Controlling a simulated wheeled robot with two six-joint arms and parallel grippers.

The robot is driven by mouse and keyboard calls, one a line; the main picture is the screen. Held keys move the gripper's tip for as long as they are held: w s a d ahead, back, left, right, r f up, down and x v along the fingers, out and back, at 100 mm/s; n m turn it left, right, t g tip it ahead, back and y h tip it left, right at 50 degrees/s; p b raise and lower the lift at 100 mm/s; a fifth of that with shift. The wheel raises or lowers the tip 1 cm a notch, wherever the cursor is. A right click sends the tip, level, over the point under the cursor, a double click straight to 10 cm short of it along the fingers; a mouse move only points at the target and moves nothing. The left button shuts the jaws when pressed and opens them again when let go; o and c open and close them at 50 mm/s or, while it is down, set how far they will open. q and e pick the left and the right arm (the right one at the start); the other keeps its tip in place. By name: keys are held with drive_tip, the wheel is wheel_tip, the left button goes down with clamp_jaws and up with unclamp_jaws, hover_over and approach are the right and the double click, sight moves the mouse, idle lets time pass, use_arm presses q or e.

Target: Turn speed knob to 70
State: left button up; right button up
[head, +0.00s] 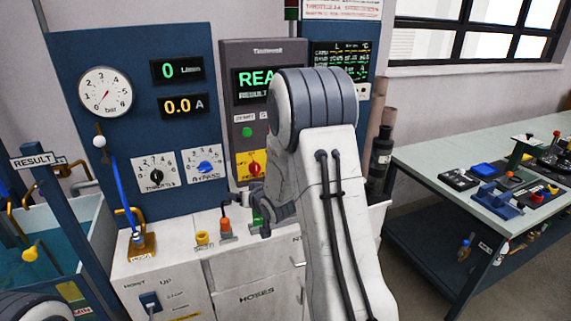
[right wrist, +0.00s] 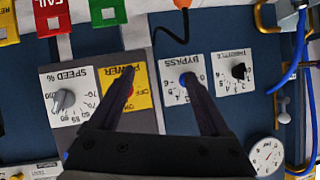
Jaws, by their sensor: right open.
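The speed knob (right wrist: 65,100) is a grey knob on a white plate marked SPEED %, upside down at the left of the right wrist view. Its exact setting is too small to read. In the head view my right arm hides it. My right gripper (right wrist: 158,86) is open and empty. Its fingers reach over the panel near the red power switch (right wrist: 127,82) and the blue bypass knob (right wrist: 186,79), to the right of the speed knob and apart from it. Contact with the panel cannot be judged. My left gripper is out of view.
The black throttle knob (head: 156,175) and bypass knob (head: 205,167) sit on the blue panel. A pressure gauge (head: 105,92) is above left. Small coloured fittings and a blue hose (head: 121,195) stand near the white counter. A workbench (head: 430,172) is at right.

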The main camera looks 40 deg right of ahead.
drive_tip(key=s+d+m+t+h, duration=0.2)
drive_tip(key=d, duration=0.8)
drive_tip(key=s+d+m+t+h, duration=0.2)
drive_tip(key=d+m+t, duration=0.1)
drive_tip(key=d, duration=0.6)
drive_tip(key=p+x, duration=0.3)
drive_tip(key=x, duration=0.6)
drive_tip(key=shift+w, duration=0.35)
drive_tip(key=shift+f, duration=0.1)
clamp_jaws()
